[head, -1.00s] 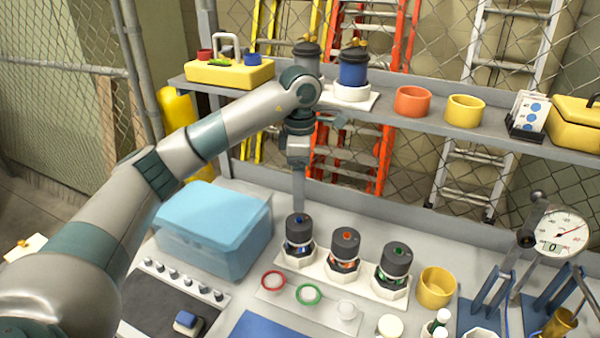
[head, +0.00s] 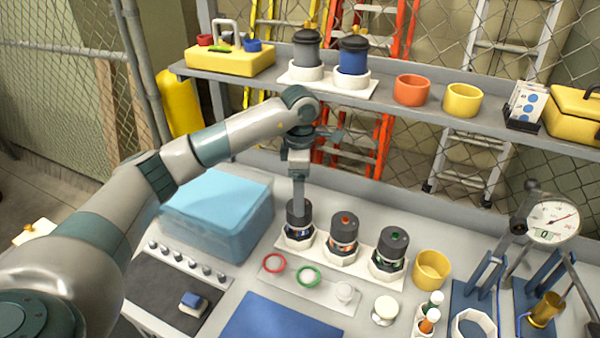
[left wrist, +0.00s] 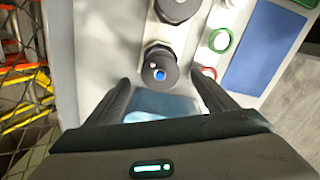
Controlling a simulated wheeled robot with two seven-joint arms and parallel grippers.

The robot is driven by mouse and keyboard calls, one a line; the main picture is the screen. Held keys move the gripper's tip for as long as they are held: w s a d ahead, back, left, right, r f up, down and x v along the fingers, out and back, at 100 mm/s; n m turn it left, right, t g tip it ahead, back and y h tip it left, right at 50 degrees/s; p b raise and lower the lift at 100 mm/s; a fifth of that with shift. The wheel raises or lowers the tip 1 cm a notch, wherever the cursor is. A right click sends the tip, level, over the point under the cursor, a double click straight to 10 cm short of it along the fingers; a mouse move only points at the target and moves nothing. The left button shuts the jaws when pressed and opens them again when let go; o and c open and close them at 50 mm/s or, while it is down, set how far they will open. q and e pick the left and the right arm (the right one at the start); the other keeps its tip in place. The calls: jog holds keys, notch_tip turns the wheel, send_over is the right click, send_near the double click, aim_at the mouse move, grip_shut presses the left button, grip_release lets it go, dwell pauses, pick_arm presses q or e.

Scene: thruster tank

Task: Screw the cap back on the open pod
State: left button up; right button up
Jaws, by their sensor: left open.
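Three dark-capped pods stand in a white rack (head: 330,262) on the bench: one with a blue mark (head: 299,222), one with an orange mark (head: 344,232) and one with a green mark (head: 393,245). All three show dark tops; I cannot tell which is the open pod or identify a separate cap. My left gripper (head: 298,202) points straight down at the blue-marked pod's top. In the left wrist view its jaws (left wrist: 161,78) are open, with the blue-marked top (left wrist: 158,70) between and just beyond the fingertips. Contact cannot be made out. My right gripper is not in view.
A blue translucent bin (head: 215,220) stands left of the rack. Red (head: 274,254) and green (head: 298,276) rings lie in front. A yellow cup (head: 431,278) and a dial gauge (head: 552,222) are to the right. A shelf (head: 440,112) runs behind.

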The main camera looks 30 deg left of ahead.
pick_arm(q)
notch_tip(320, 180, down, 4)
jog(key=shift+f+p, duration=0.25)
jog(key=shift+p, duration=0.7)
jog(key=shift+f, duration=0.6)
jog(key=shift+c, duration=0.3)
jog(key=c, duration=1)
jog(key=o, duration=0.4)
jog(key=c, duration=0.4)
